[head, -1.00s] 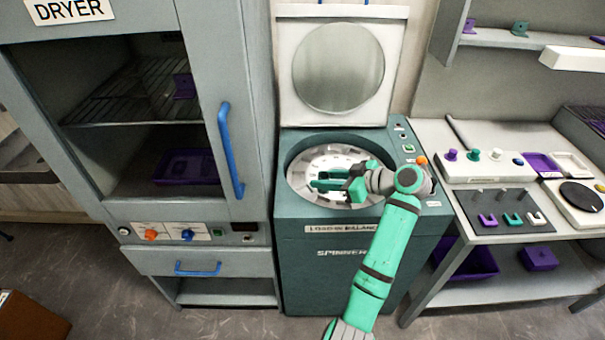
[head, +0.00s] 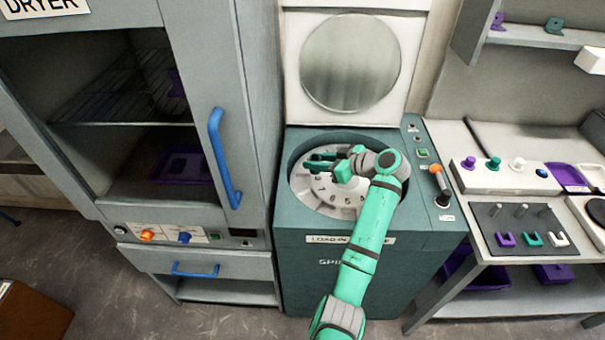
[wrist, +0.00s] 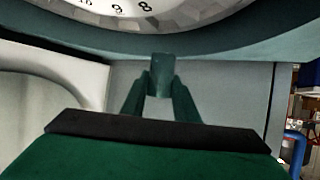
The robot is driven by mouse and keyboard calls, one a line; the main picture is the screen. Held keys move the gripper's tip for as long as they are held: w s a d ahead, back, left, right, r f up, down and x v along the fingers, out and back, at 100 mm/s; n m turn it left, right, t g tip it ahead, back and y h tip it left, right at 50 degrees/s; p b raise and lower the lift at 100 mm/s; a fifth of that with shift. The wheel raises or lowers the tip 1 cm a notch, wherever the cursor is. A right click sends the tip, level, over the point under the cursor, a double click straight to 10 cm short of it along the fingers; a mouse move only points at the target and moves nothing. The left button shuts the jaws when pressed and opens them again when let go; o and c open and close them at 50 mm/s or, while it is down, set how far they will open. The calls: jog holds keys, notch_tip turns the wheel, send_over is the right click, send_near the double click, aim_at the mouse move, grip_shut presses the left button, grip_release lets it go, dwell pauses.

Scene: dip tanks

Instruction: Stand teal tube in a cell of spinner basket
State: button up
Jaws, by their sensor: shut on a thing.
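My gripper (head: 320,162) is over the open spinner, above the left part of the spinner basket (head: 322,193). The basket is a pale round ring with dark numbers. In the wrist view, my gripper (wrist: 162,90) is shut on the teal tube (wrist: 162,70), a short dark teal piece between the fingertips. Part of the basket's numbered ring (wrist: 125,8) shows at the top of that view, apart from the tube. In the head view, the tube is hard to tell from the teal fingers. My arm hides the basket's right side.
The spinner's lid (head: 350,62) stands open behind. The dryer (head: 195,110) with its blue handle stands close on the left. An orange-topped lever (head: 437,172) is on the spinner's right panel. A bench (head: 575,250) with pegs and small coloured parts is farther right.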

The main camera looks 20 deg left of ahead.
jog(key=a+f, duration=0.1)
jog(key=f, duration=0.1)
jog(key=w+a+f, duration=0.1)
jog(key=a+f, duration=0.1)
jog(key=w+a+f, duration=0.1)
jog(key=a+f, duration=0.1)
jog(key=shift+w+f, duration=0.1)
jog(key=shift+w, duration=0.15)
jog(key=shift+f, duration=1.5)
jog(key=shift+f, duration=0.35)
